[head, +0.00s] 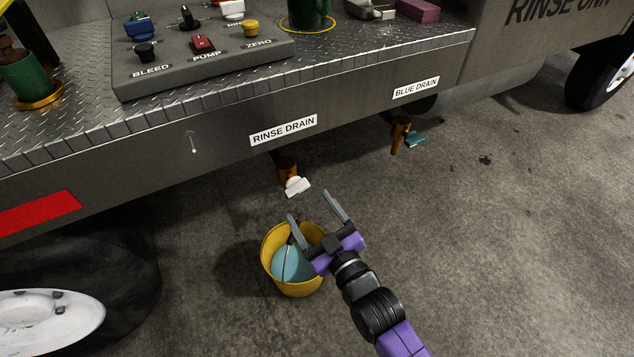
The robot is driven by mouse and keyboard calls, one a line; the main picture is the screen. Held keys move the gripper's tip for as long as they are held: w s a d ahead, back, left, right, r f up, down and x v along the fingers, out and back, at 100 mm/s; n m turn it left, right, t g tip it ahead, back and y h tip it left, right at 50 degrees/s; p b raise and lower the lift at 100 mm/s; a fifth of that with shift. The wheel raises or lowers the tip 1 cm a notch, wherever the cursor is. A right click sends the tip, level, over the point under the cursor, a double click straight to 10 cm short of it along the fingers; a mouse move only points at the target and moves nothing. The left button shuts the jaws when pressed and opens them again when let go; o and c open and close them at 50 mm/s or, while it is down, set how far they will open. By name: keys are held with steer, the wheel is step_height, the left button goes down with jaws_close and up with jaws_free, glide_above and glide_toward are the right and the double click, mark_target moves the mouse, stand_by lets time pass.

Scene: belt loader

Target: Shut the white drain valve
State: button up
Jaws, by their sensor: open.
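The white drain valve (296,186) is a white handle on a brown pipe (286,168) under the RINSE DRAIN label (283,130). My gripper (313,204) is open and empty, with its two grey fingers pointing up toward the cart. In the picture the fingertips are just below and right of the white handle; I see no contact. A yellow bucket (268,262) with pale blue liquid stands on the floor below, partly hidden by my gripper. I cannot tell whether liquid runs from the pipe.
A second brown pipe with a teal handle (414,140) hangs under the BLUE DRAIN label (416,88). The metal cart side (370,110) overhangs both pipes. A control panel (200,62) sits on the deck. A wheel (50,322) stands at lower left.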

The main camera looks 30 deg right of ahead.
mark_target(300, 191)
steer(key=shift+w+d+f+b, duration=0.1)
steer(key=shift+w+b, duration=0.7)
steer(key=shift+w, duration=3.05)
steer(key=c, duration=1.4)
steer(key=shift+m+p, duration=0.4)
steer(key=shift+m, duration=0.4)
steer(key=shift+m+p, duration=0.3)
steer(key=shift+m, duration=1)
steer(key=o, duration=1.4)
steer(key=shift+s, duration=0.1)
